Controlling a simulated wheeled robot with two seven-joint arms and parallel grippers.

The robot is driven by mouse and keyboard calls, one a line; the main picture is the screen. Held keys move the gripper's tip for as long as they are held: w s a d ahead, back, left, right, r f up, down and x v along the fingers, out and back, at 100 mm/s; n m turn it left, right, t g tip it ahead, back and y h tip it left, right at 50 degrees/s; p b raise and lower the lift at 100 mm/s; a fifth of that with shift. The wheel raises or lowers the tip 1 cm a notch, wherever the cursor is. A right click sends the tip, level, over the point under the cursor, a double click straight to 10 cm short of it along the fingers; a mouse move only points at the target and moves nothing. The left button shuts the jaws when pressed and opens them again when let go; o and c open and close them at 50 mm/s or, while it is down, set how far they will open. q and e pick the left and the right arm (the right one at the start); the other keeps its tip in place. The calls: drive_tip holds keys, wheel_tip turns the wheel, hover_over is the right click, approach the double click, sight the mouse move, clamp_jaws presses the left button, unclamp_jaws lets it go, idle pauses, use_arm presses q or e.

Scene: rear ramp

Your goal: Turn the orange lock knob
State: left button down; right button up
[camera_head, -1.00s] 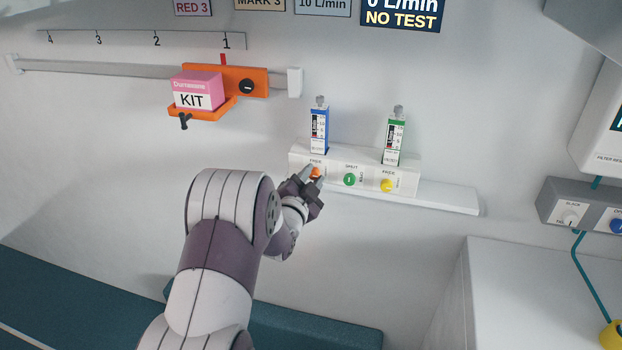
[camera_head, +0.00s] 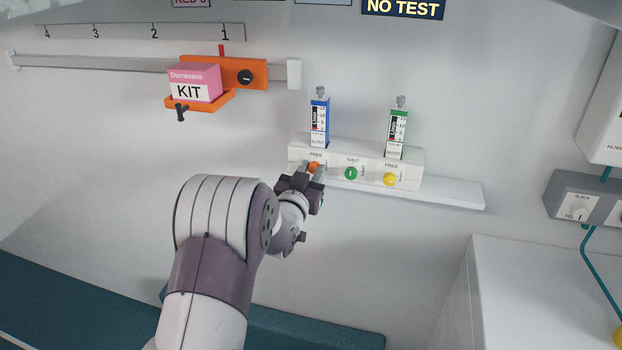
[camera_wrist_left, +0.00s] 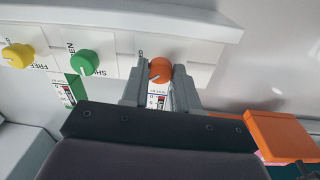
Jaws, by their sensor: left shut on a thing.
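The orange lock knob (camera_head: 314,167) is on the left end of the white panel (camera_head: 342,157), under the blue flow gauge (camera_head: 320,118). It also shows in the left wrist view (camera_wrist_left: 160,68), with a pale pointer mark on its face. My left gripper (camera_head: 313,175) is shut on the orange knob. In the left wrist view its fingers (camera_wrist_left: 159,86) stand on either side of the knob. My right gripper is in neither view.
A green knob (camera_head: 351,173) and a yellow knob (camera_head: 390,179) sit to the right on the same panel. A green flow gauge (camera_head: 397,130) stands above them. An orange bracket (camera_head: 238,73) with a pink kit box (camera_head: 194,82) hangs on the rail at upper left.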

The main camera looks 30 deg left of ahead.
use_arm(q)
drive_tip(key=n+b, duration=0.1)
drive_tip(key=n, duration=0.1)
drive_tip(key=n+b, duration=0.1)
drive_tip(key=n, duration=0.1)
drive_tip(key=shift+f+n, duration=0.2)
drive_tip(key=shift+n, duration=0.2)
drive_tip(key=n+b, duration=0.1)
drive_tip(key=n, duration=0.3)
drive_tip(key=shift+y, duration=0.3)
drive_tip(key=shift+n, duration=0.5)
drive_tip(key=c, duration=0.8)
unclamp_jaws()
drive_tip(key=shift+r, duration=0.1)
drive_tip(key=shift+c, duration=0.2)
drive_tip(key=b+v, duration=0.1)
drive_tip(key=v, duration=1.1)
drive_tip(key=shift+s, duration=0.3)
drive_tip(key=shift+d, duration=0.15)
